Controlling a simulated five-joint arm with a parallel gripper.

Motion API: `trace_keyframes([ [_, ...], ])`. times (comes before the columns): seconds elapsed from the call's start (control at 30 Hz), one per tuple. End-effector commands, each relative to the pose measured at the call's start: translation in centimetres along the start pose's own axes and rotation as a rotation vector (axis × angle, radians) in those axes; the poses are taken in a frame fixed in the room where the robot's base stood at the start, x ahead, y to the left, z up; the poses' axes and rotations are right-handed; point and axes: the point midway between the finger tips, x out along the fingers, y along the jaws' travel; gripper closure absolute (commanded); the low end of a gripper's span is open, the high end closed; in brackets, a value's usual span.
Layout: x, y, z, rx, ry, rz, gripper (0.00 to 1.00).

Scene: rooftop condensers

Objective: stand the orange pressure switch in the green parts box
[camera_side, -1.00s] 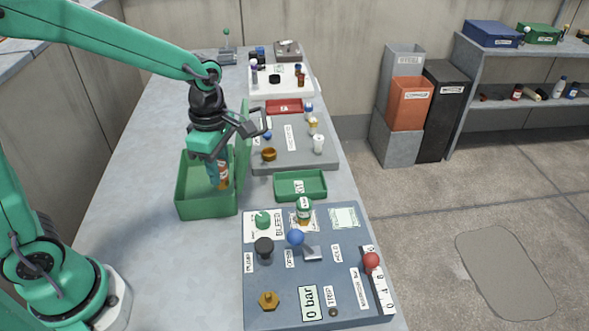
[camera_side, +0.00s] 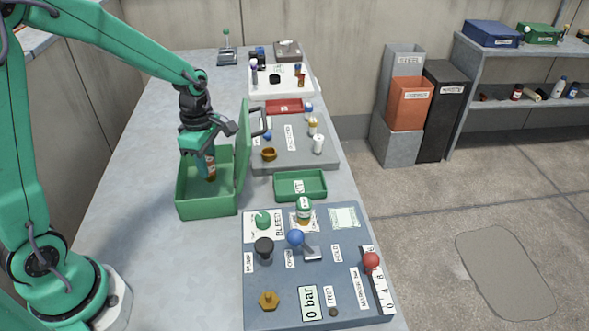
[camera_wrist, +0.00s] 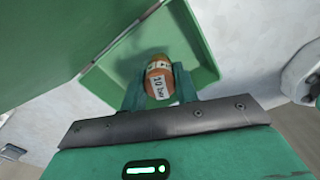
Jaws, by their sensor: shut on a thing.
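The orange pressure switch (camera_side: 211,169) is held roughly upright inside the green parts box (camera_side: 207,209), towards its back. My gripper (camera_side: 207,160) reaches down into the box and is shut on the switch. In the wrist view the switch (camera_wrist: 159,82) sits between both fingers, and its white label reads "10 bar". The box floor (camera_wrist: 125,75) shows around it. I cannot tell whether the switch touches the floor. The box's hinged lid (camera_side: 243,155) stands open along its right side, close beside my gripper.
A grey tray (camera_side: 290,160) with small parts lies right of the lid, with a small green tray (camera_side: 300,186) in front of it. A blue-grey panel (camera_side: 340,230) with knobs stands front right. The bench left of the box is clear.

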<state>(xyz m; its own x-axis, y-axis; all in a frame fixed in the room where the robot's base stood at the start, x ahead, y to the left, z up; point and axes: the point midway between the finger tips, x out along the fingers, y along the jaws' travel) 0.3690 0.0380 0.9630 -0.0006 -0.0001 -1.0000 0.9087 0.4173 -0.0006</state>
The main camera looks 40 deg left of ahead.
Motion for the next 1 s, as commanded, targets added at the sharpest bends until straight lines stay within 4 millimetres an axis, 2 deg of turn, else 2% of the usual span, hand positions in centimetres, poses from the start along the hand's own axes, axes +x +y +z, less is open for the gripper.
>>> trace_keyframes([
  [0.1, 1.1, 1.3, -1.3, -0.005, 0.0, -0.001, 0.97],
  [0.3, 2.0, 2.4, -2.4, -0.001, 0.0, 0.001, 0.97],
  [0.57, 2.3, 2.5, -2.5, 0.001, 0.0, 0.001, 0.97],
  [1.0, 6.1, 2.5, -2.5, 0.0, 0.0, -0.001, 0.97],
])
